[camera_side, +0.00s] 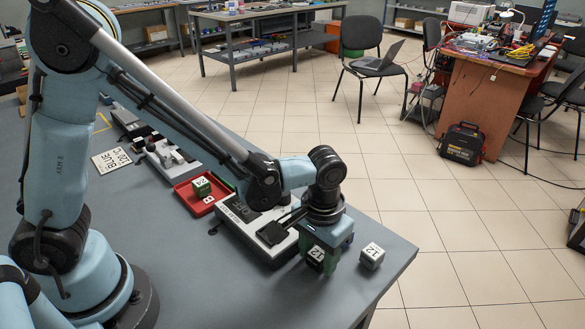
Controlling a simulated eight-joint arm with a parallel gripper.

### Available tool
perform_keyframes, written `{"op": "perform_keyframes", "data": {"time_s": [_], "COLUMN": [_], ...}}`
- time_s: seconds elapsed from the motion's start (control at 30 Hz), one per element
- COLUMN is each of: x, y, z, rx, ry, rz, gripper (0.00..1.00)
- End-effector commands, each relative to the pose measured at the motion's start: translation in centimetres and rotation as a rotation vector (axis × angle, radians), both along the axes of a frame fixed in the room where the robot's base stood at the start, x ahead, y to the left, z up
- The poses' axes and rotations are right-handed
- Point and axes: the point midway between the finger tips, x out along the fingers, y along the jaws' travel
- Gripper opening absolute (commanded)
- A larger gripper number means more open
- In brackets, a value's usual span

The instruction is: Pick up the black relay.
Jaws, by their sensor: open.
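The black relay (316,255) is a small dark cube with white "12" lettering, near the front right of the grey table. The fingers are open. The far side of the relay is hidden, and I cannot tell whether a finger touches it.
A light grey cube (373,258) stands close to the right of my gripper. The table's right edge (410,262) is near.

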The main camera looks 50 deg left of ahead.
Motion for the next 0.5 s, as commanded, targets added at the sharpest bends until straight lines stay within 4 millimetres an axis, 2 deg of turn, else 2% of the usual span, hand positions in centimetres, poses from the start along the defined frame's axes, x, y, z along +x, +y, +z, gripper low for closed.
{"op": "perform_keyframes", "data": {"time_s": [0.07, 0.3, 0.5], "x": [0.0, 0.0, 0.0], "y": [0.0, 0.0, 0.0], "z": [0.01, 0.03, 0.05], "rx": [0.0, 0.0, 0.0], "ry": [0.0, 0.0, 0.0], "rz": [0.0, 0.0, 0.0], "gripper": [0.47, 0.11, 0.1]}}
